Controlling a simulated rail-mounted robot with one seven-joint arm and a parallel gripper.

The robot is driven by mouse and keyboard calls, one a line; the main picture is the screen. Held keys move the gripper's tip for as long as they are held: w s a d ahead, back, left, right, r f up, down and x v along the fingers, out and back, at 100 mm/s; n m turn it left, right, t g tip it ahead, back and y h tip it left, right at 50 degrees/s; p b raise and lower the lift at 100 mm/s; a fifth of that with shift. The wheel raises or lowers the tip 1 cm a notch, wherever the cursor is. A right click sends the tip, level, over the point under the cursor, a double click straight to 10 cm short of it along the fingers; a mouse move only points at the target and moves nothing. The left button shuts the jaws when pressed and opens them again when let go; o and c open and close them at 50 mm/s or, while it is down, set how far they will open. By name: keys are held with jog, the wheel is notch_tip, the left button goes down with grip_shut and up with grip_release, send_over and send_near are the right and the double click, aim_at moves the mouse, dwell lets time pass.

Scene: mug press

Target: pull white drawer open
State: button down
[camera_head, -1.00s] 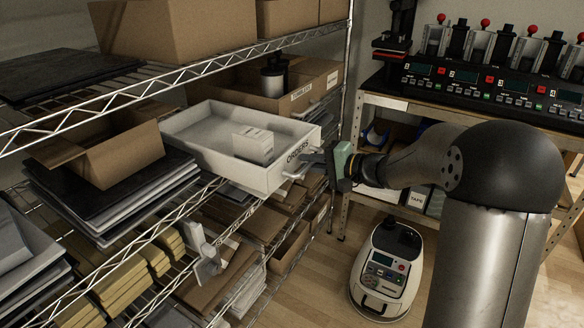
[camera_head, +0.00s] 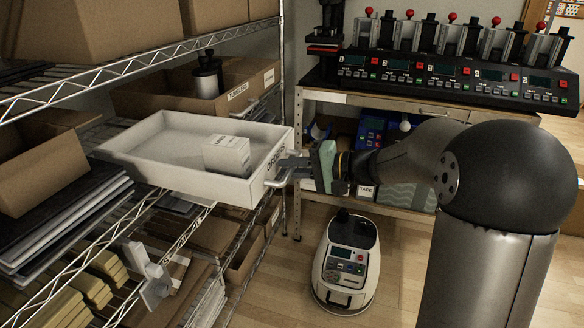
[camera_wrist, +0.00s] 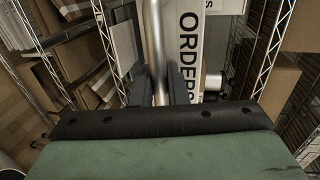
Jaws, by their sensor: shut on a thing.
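The white drawer (camera_head: 150,164) juts well out of the wire shelf in the head view, with a white labelled box (camera_head: 227,155) inside near its front. Its front, marked ORDERS, faces my arm and also shows in the wrist view (camera_wrist: 190,45). My gripper (camera_head: 284,171) is at the drawer front, shut on its metal bar handle (camera_wrist: 156,50). In the wrist view the handle runs between my two dark fingers.
A wire shelf (camera_head: 140,66) with cardboard boxes surrounds the drawer. A bench with a row of mug presses (camera_head: 440,75) stands behind my arm. A white wheeled machine (camera_head: 346,262) stands on the floor below. Open floor lies around it.

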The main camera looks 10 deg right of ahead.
jog(key=c, duration=1.5)
grip_release()
jog(key=shift+c, duration=0.2)
jog(key=shift+d, duration=0.1)
jog(key=b+v, duration=0.1)
jog(key=v, duration=1.6)
jog(key=shift+s+d, duration=0.1)
jog(key=s+a+f+g+h+p, duration=0.2)
jog(key=s+a+f+g+h, duration=0.15)
jog(key=s+a, duration=0.35)
jog(key=s+f+n+h+p, duration=0.1)
jog(key=s+f+h, duration=0.1)
jog(key=s, duration=0.3)
jog(key=s+f+n+g+h+p, duration=0.1)
jog(key=s+f+n+h+p, duration=0.1)
jog(key=s+h, duration=0.3)
jog(key=s+a+f+n+g+h+p, duration=0.1)
jog(key=s+f+n+h, duration=0.1)
jog(key=s, duration=0.4)
jog(key=shift+s+f+h+p, duration=0.2)
jog(key=shift+f+h+p, duration=0.2)
jog(key=shift+f+h, duration=0.5)
